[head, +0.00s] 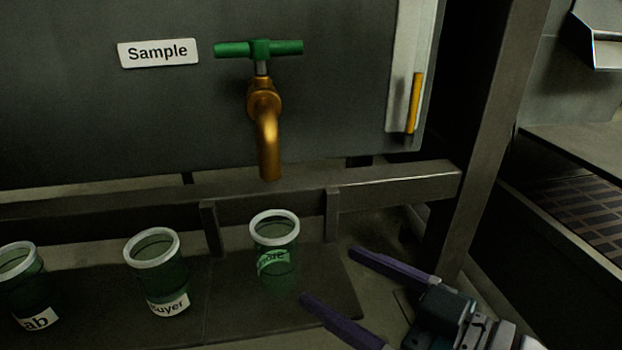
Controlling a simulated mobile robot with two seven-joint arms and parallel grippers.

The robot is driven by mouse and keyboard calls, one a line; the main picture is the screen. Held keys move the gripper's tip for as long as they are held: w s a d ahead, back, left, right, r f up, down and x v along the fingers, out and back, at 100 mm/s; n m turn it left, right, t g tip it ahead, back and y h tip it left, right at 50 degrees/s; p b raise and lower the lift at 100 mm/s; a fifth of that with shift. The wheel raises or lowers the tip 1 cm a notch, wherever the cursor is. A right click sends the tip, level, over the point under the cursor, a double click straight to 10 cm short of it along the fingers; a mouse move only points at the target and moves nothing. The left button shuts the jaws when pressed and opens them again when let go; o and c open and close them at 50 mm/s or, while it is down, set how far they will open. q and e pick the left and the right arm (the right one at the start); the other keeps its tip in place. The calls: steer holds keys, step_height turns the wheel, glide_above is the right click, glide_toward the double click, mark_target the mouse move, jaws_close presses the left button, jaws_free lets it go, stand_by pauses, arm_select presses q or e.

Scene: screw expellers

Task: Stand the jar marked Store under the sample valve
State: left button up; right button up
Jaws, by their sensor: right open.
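A brass sample valve (266,130) with a green T-handle comes out of the grey panel, beside a white "Sample" label (158,52). A green translucent jar (274,255) with a pale rim stands upright on the dark shelf (325,290), below the spout in the picture. My left gripper is not in view.
A jar whose label shows "uyer" (157,270) stands to the left, and one showing "ab" (25,290) stands at the far left. A frame rail (400,183) runs behind the jars, and a post (487,130) rises at the right.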

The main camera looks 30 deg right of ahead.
steer(key=s+m+g+h, duration=0.2)
steer(key=s+g+h, duration=0.4)
steer(key=s+g, duration=0.6)
steer(key=s, duration=0.3)
steer(key=shift+s+d+r, duration=0.2)
steer(key=shift+s+d, duration=0.2)
